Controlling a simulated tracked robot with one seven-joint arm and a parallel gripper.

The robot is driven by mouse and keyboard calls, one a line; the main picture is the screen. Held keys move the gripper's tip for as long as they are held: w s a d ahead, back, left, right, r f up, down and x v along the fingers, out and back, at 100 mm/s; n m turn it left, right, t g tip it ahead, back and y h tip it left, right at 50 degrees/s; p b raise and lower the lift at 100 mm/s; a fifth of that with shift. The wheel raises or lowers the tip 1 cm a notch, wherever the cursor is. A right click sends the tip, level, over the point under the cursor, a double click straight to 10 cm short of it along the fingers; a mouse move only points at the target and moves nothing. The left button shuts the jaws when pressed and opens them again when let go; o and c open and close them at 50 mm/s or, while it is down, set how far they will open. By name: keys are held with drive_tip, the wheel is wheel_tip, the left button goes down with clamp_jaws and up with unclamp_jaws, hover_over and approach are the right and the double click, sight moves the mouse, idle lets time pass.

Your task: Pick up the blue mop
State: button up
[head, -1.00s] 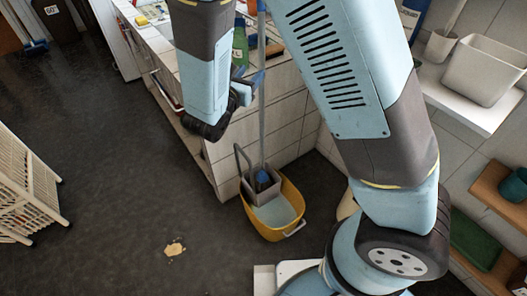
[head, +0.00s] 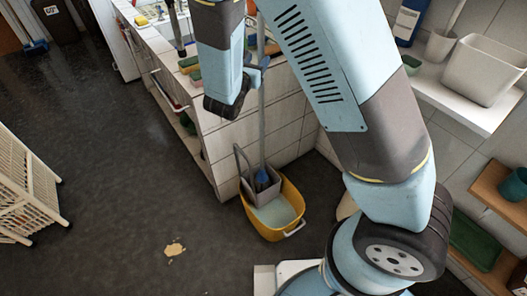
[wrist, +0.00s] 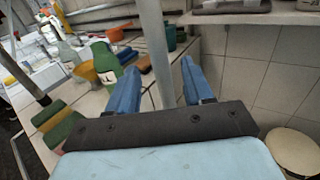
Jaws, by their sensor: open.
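The blue mop stands in a yellow bucket (head: 284,224) on the floor, by the end of the tiled counter. Its long grey handle (head: 262,110) rises nearly upright past the counter corner; its blue lower part (head: 263,176) shows at the grey wringer. My gripper (head: 259,67) is high up at the handle. In the wrist view my gripper (wrist: 157,62) is open, and the handle (wrist: 155,45) passes between its two blue fingers. I see a gap on each side, but cannot tell how deep the handle sits. The mop head is hidden in the bucket.
The counter (head: 225,135) carries bottles, including a green one (wrist: 104,62), and sponges (wrist: 62,128). A shelf (head: 462,100) with a beige bin (head: 484,70) is on the right. A white rack (head: 25,185) stands left. The floor between is mostly clear.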

sight(259, 57)
drive_tip(key=x, duration=0.4)
drive_tip(key=shift+w, duration=0.2)
drive_tip(key=shift+c, duration=0.2)
clamp_jaws()
